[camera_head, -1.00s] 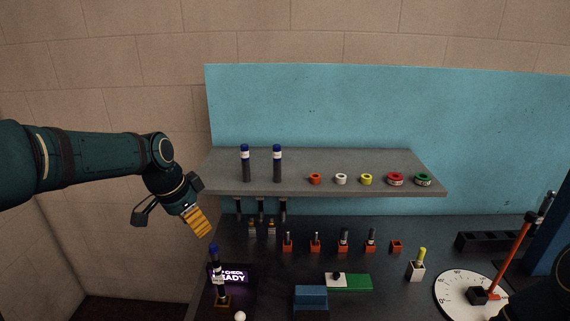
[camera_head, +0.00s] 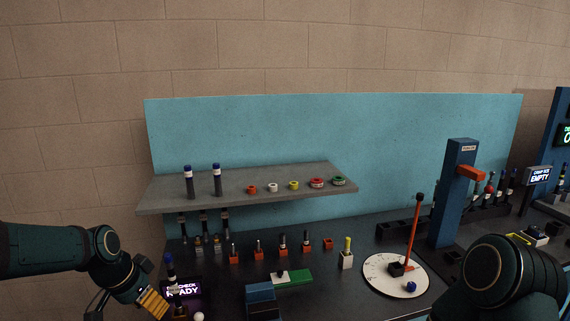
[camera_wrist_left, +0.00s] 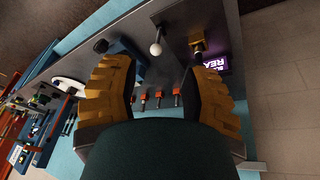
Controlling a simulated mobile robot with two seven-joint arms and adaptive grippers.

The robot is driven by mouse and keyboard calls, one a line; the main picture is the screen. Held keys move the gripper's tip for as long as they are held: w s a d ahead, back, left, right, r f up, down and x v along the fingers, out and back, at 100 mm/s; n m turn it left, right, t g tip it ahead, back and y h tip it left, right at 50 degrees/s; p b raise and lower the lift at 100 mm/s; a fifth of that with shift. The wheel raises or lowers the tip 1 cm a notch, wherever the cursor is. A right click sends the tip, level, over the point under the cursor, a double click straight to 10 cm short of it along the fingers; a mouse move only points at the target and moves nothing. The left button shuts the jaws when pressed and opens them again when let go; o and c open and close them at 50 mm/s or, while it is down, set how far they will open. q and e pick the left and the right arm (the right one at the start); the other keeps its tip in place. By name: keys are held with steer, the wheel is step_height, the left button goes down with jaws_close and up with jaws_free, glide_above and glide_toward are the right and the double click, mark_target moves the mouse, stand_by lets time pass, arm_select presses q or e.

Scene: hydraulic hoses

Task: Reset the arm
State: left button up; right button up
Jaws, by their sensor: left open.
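My left gripper (camera_head: 152,303) has yellow ribbed fingers and is low at the left of the head view, in front of the bench's left end. In the left wrist view the two fingers (camera_wrist_left: 155,72) stand wide apart with nothing between them. A blue-capped dark hose (camera_head: 170,268) stands upright close to the gripper, partly hidden behind it, beside the lit READY sign (camera_head: 190,288). The sign also shows in the left wrist view (camera_wrist_left: 212,63). My right arm shows at the lower right of the head view; its gripper is out of view.
A grey shelf (camera_head: 250,198) holds two blue-capped hoses and several coloured rings. Several fittings in orange holders (camera_head: 258,254) stand below it. A white dial (camera_head: 380,262) with an orange lever and a blue post (camera_head: 455,190) are at the right. A white ball-topped knob (camera_wrist_left: 155,49) shows between the fingers' directions.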

arm_select(q)
steer(key=w+d+f+n+b, duration=0.1)
steer(key=d+f, duration=0.5)
steer(key=f, duration=0.6)
steer(key=s+d+f+n+b, duration=0.1)
steer(key=s+d+f+n, duration=0.1)
steer(key=s+d+f, duration=0.2)
steer(key=s+d+f+n+h+b, duration=0.1)
steer(key=s+d+f, duration=0.3)
steer(key=f, duration=0.6)
steer(key=s+d+f+n+g+b, duration=0.1)
steer(key=s+d+f+n+b, duration=0.1)
steer(key=s+d+f, duration=0.3)
step_height(320, 180, down, 2)
steer(key=shift+s+f+n+h, duration=0.1)
steer(key=shift+s+n+h, duration=0.35)
steer(key=shift+s, duration=0.8)
arm_select(e)
step_height(320, 180, down, 6)
steer(key=shift+w+a, duration=0.15)
steer(key=shift+w, duration=0.1)
